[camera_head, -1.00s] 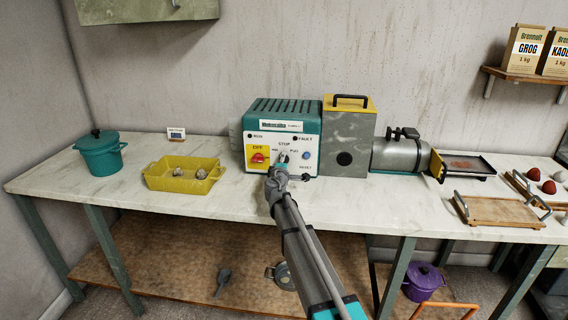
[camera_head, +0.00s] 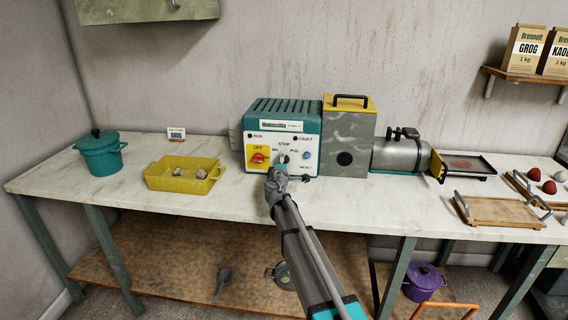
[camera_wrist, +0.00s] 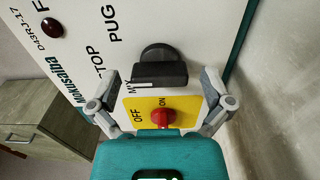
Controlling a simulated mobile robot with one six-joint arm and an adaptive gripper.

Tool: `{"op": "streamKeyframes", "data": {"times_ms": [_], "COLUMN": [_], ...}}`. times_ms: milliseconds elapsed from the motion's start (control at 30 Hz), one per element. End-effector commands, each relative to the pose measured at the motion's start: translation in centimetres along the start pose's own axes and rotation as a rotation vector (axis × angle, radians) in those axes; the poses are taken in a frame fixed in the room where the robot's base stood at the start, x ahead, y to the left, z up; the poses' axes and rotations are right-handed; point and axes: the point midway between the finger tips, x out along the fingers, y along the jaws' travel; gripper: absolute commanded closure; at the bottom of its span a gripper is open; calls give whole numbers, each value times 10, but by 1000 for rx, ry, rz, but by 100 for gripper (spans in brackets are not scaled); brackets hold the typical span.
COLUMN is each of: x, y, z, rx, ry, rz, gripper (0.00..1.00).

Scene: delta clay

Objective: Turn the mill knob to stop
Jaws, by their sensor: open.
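The mill knob (camera_wrist: 160,68) is a dark round dial with a raised bar, on the white front panel of the teal control box (camera_head: 290,112). In the wrist view a white line marks one edge of its bar, and the printed letters TOP, PUG and a partly hidden MIX label lie around it. In the head view my gripper (camera_head: 281,164) is in front of the panel and partly covers the knob. In the wrist view my gripper (camera_wrist: 161,82) is open, with one finger on each side of the knob. I cannot tell whether they touch it.
A red switch (camera_wrist: 164,118) on a yellow OFF/ON plate sits close to the knob. The grey mill housing (camera_head: 346,135) stands right of the box. A yellow tray (camera_head: 165,185) and teal pot (camera_head: 100,157) are left. The worktop (camera_head: 130,205) is clear in front.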

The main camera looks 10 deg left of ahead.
Motion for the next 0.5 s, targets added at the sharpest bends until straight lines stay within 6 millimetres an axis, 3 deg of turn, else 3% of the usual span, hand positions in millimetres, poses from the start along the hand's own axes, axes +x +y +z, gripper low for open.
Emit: {"op": "streamKeyframes", "data": {"times_ms": [500], "x": [-74], "y": [0], "z": [1], "rx": [0], "ry": [1], "rz": [0], "gripper": [0]}}
